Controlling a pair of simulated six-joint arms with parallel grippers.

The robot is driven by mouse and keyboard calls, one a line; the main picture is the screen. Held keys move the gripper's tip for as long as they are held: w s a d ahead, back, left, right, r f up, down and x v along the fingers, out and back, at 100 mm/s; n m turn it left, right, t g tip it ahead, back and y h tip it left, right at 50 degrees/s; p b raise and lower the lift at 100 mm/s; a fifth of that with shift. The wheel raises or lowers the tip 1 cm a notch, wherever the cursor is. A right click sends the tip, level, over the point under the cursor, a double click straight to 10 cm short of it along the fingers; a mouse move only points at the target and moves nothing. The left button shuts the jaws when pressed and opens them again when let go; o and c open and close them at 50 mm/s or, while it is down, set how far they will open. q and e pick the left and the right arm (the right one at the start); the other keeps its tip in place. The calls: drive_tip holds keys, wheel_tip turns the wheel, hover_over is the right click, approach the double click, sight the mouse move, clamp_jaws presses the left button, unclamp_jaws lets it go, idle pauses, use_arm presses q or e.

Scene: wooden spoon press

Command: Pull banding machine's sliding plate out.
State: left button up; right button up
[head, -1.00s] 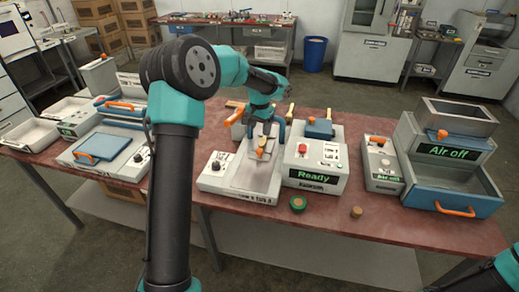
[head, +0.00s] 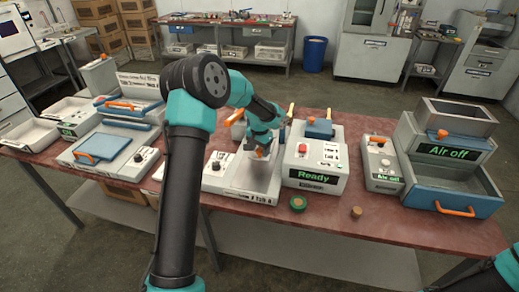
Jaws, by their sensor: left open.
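The banding machine appears to be the white machine with a green "Ready" display (head: 316,178) and a red button, at the middle of the table. Left of it is a low grey unit with a flat plate (head: 252,178) and a small orange handle (head: 262,153) at its back. My left gripper (head: 261,150) is open, pointing down at this handle. My own forearm hides part of the unit, and I cannot tell whether the fingers touch the handle. My right gripper is out of view; only a teal part of that arm shows at the bottom right.
A green round piece (head: 298,203) and a small brown cylinder (head: 356,212) lie near the table's front edge. On the right stand a small control box (head: 382,165) and a machine reading "Air off" (head: 447,151). A blue-topped press (head: 104,147) stands on the left.

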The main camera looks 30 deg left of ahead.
use_arm(q)
drive_tip(key=shift+c, duration=0.3)
clamp_jaws()
